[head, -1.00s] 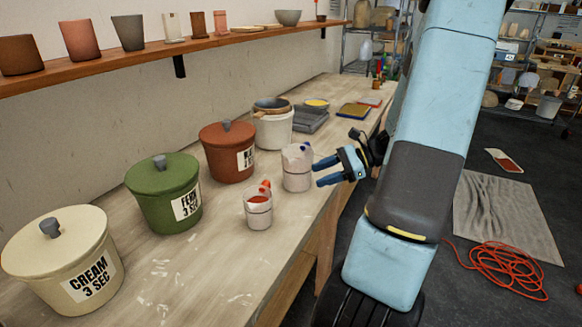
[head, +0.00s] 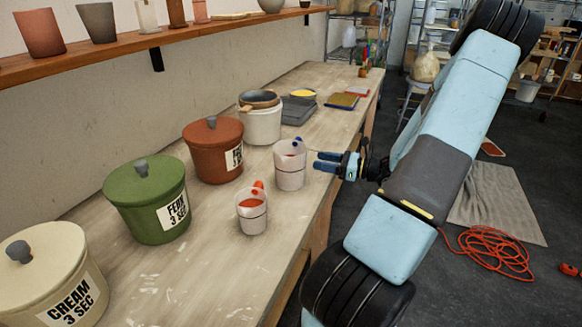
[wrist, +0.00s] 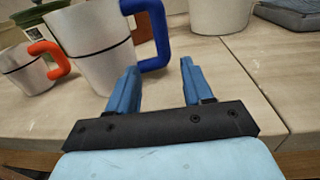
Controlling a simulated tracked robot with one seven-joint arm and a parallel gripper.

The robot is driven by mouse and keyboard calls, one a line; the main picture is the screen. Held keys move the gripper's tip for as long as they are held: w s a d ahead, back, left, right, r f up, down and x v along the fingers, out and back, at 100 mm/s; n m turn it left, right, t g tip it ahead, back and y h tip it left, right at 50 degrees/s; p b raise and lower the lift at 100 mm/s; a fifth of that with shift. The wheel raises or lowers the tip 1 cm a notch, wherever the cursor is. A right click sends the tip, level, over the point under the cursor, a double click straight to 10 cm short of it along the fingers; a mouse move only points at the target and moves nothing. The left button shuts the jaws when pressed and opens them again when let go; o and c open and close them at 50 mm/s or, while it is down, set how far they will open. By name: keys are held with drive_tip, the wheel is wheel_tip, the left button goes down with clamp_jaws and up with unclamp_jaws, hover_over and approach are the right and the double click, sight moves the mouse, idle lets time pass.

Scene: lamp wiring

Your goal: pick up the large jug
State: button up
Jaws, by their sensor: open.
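The large jug (head: 289,168) is a pale cup with a dark line and a blue handle, standing upright on the bench. In the wrist view the large jug (wrist: 92,48) stands ahead and to the left, its blue handle (wrist: 154,35) on its right side. My gripper (head: 316,161) is open and empty, just right of the jug. In the wrist view my gripper (wrist: 158,72) has its blue fingers apart, with the lower part of the handle showing beyond and between them. I cannot tell whether a finger touches the jug. A smaller jug (head: 252,213) with an orange handle stands nearer.
Lidded cream (head: 45,278), green (head: 145,205) and red-brown (head: 212,152) pots line the wall side of the bench. A white bucket (head: 261,125) with bowls on top stands behind the jug. The bench's right edge is clear. An orange cable (head: 488,250) lies on the floor.

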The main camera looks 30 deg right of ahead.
drive_tip(key=x, duration=0.3)
drive_tip(key=shift+a, duration=0.15)
drive_tip(key=shift+w+d+x, duration=0.1)
drive_tip(key=shift+x, duration=1.3)
drive_tip(key=shift+w+d+x, duration=0.1)
drive_tip(key=shift+d+x, duration=0.05)
drive_tip(key=shift+x, duration=1.2)
drive_tip(key=shift+r, duration=0.2)
clamp_jaws()
